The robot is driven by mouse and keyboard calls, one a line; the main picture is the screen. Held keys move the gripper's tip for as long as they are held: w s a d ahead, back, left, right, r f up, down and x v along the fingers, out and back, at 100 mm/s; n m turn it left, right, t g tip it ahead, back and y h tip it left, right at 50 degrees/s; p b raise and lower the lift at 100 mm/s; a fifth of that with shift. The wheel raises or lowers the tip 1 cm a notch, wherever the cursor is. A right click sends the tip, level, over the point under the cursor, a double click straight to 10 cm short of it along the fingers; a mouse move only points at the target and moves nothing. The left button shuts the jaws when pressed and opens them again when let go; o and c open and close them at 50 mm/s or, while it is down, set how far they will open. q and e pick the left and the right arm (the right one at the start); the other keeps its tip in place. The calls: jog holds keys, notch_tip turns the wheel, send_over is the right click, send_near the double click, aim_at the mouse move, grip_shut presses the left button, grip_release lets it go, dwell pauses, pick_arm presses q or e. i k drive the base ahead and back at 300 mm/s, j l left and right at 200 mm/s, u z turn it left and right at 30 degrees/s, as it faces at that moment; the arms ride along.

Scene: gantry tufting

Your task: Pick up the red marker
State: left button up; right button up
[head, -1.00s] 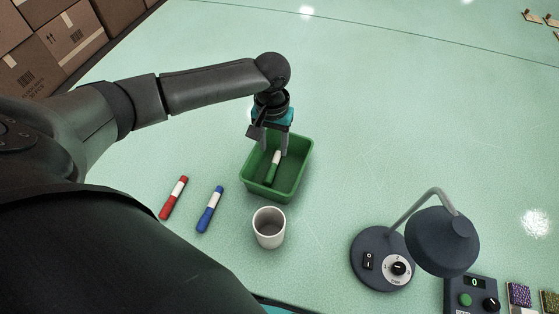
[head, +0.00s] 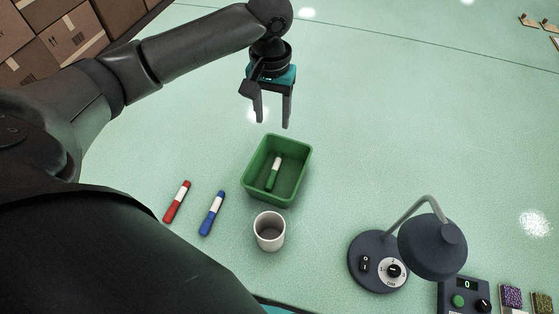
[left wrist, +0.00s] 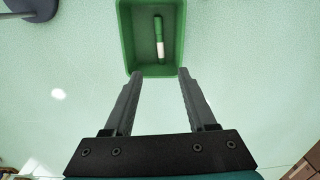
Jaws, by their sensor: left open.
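The red marker (head: 176,202), red with a white band, lies on the table at the left in the head view. A blue marker (head: 212,213) lies just right of it. A green marker (head: 273,173) lies inside the green bin (head: 248,184); in the left wrist view the green marker (left wrist: 159,38) shows in the bin (left wrist: 125,38). My left gripper (head: 272,122) is open and empty, raised above the table behind the bin. Its two fingers (left wrist: 159,74) are apart with nothing between them in the left wrist view. My right gripper is not in view.
A white cup (head: 269,232) stands in front of the bin. A dark desk lamp (head: 432,245) and a control box (head: 463,296) are at the right front. Cardboard boxes (head: 72,48) are stacked at the upper left. The table's middle right is clear.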

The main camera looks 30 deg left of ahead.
aim_at(172, 211)
jog(key=k, duration=1.5)
